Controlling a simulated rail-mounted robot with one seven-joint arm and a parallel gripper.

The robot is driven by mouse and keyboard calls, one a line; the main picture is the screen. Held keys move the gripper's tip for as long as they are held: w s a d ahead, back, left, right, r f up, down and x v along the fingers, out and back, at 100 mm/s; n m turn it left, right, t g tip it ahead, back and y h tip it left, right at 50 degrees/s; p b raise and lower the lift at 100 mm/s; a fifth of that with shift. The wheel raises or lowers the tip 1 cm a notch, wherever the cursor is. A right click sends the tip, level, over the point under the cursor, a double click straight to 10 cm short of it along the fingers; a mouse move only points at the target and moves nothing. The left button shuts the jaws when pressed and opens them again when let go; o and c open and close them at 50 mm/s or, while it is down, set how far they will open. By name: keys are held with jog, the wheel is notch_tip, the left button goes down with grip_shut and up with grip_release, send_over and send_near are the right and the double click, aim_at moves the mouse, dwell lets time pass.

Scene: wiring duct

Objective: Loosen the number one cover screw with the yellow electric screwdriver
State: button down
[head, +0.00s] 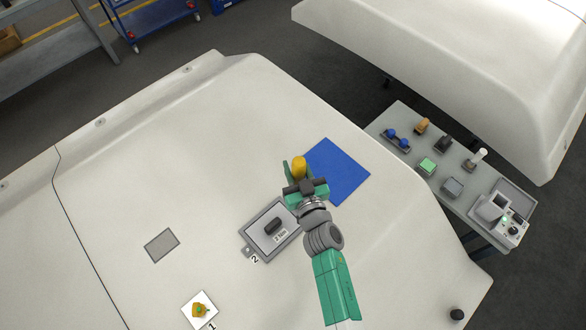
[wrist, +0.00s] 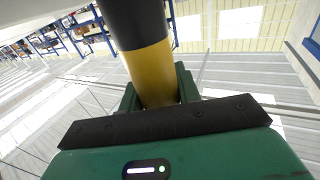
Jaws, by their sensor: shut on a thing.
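My gripper (head: 300,182) is shut on the yellow electric screwdriver (head: 299,167), held near the blue mat. The label 1 (head: 212,326) is at the bottom left, beside a white square (head: 206,298) bearing a small yellow-orange piece (head: 199,310). The number one cover screw cannot be made out. My gripper is well up and to the right of that square.
A grey framed plate (head: 246,236) labelled 2, with a black handle (head: 273,226), lies beside my arm. A blue mat (head: 345,175) and a grey mesh patch (head: 162,246) lie on the white panel (head: 130,160). A side table (head: 430,190) holds several small items.

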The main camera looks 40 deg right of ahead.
jog(key=shift+r, duration=0.1)
notch_tip(320, 180, down, 5)
jog(key=b, duration=0.4)
jog(key=shift+f+b, duration=0.65)
jog(key=shift+f, duration=0.2)
dwell(1.7)
notch_tip(320, 180, up, 6)
jog(key=p, duration=0.6)
dwell(0.4)
